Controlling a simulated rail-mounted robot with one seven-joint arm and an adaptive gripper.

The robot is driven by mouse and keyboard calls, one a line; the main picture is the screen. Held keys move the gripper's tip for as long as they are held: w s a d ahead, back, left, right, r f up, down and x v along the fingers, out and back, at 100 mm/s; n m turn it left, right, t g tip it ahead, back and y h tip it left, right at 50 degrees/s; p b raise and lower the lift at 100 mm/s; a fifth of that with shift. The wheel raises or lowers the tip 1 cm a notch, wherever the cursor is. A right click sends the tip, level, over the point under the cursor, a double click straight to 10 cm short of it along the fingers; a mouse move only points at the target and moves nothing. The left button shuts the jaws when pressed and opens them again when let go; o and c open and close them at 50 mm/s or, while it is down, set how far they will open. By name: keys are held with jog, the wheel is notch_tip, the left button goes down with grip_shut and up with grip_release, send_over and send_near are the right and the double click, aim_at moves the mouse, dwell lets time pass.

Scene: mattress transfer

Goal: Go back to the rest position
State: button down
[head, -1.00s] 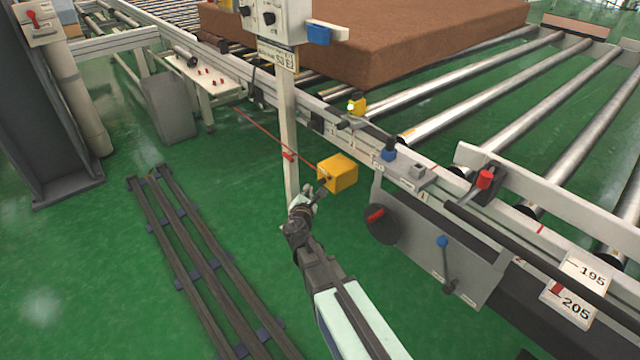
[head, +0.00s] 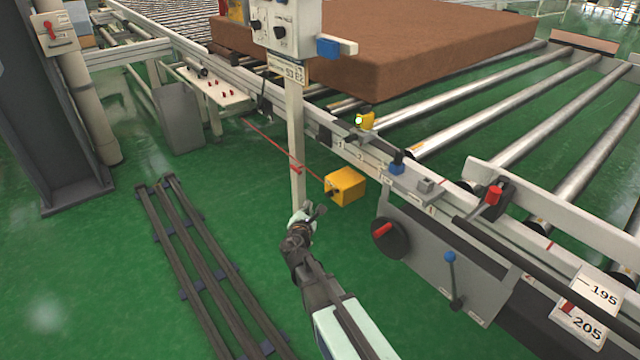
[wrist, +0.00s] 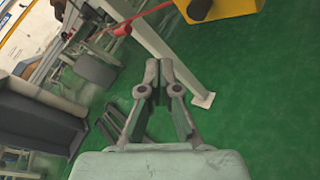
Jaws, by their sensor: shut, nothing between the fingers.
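My gripper (head: 314,212) is at the middle of the head view, beside the lower part of the white control post (head: 296,140). In the wrist view my gripper (wrist: 158,66) is shut, with its fingertips together and nothing held. A yellow box (head: 346,186) with a dark knob on its near face is just right of and above my gripper. It also shows at the top of the wrist view (wrist: 235,8). A red cord (head: 262,139) runs toward the yellow box from the upper left.
A brown mattress (head: 430,50) lies on the roller conveyor (head: 480,84). A grey panel with a handwheel (head: 391,238) and a blue-knobbed lever stands at the right. Floor rails (head: 200,240) lie at the left.

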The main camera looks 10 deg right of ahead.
jog(key=s+d+f+m+g+h, duration=0.1)
jog(key=s+d+f+m+g, duration=0.4)
jog(key=s+f+m+g, duration=0.5)
jog(key=s+d+f+m+g+h, duration=0.1)
jog(key=s+d+f+m+g, duration=0.5)
jog(key=s+f, duration=0.7)
jog(key=s+a+f+m+g+y, duration=0.2)
jog(key=s+a+f+m+g, duration=0.1)
jog(key=s, duration=0.8)
jog(key=s+a+f+m+g+y, duration=0.2)
jog(key=s+f+m, duration=0.15)
jog(key=s, duration=0.85)
jog(key=s+a+f+m+g+y, duration=0.1)
jog(key=s+a+g+y, duration=0.1)
jog(key=s, duration=0.7)
jog(key=s+a+f+m+g+y, duration=0.1)
jog(key=s+a+g+y, duration=0.15)
jog(key=s, duration=0.55)
jog(key=w+r+t+p, duration=0.1)
jog(key=w+r+p, duration=0.1)
jog(key=r+p, duration=0.6)
jog(key=w+r+t+p, duration=0.2)
jog(key=r+p, duration=0.5)
jog(key=p, duration=0.5)
jog(key=shift+w+r+h, duration=0.35)
jog(key=shift+w+h, duration=0.1)
jog(key=shift+w, duration=0.05)
